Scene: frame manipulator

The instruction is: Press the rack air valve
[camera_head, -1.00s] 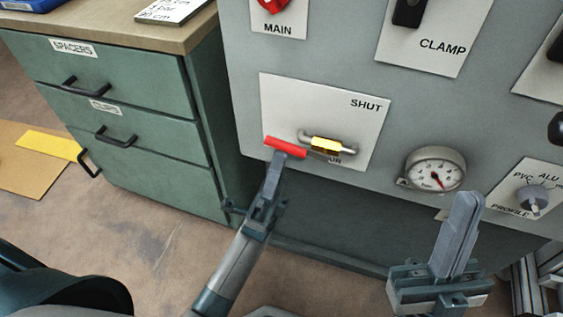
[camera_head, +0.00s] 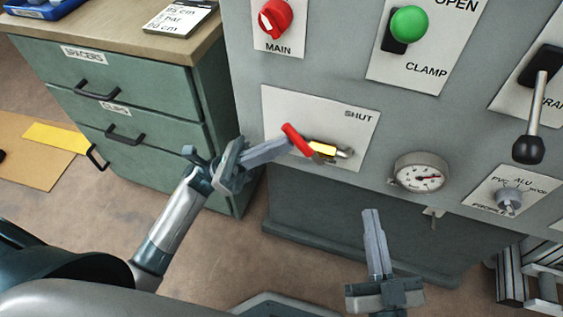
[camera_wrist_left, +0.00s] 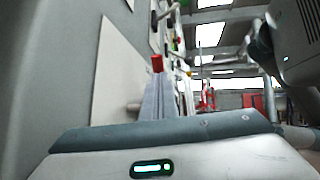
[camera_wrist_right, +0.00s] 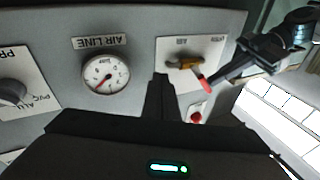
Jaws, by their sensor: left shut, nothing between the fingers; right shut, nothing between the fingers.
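The air valve (camera_head: 322,149) has a brass body on a white plate marked SHUT, low on the grey panel. Its red lever (camera_head: 297,139) slants from upper left to lower right. My left gripper (camera_head: 284,147) is shut, its tips at the lever's left side; I cannot tell whether they touch. The left wrist view shows the lever's red end (camera_wrist_left: 157,63) just beyond the fingers. The valve (camera_wrist_right: 183,64) and lever (camera_wrist_right: 204,83) also show in the right wrist view. My right gripper (camera_head: 371,214) is shut and empty, below the valve and apart from it.
A pressure gauge (camera_head: 421,172) sits right of the valve. A red MAIN knob (camera_head: 275,18), a green CLAMP button (camera_head: 409,24), a black-knobbed lever (camera_head: 530,149) and a selector knob (camera_head: 509,199) are on the panel. A green drawer cabinet (camera_head: 130,94) stands left.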

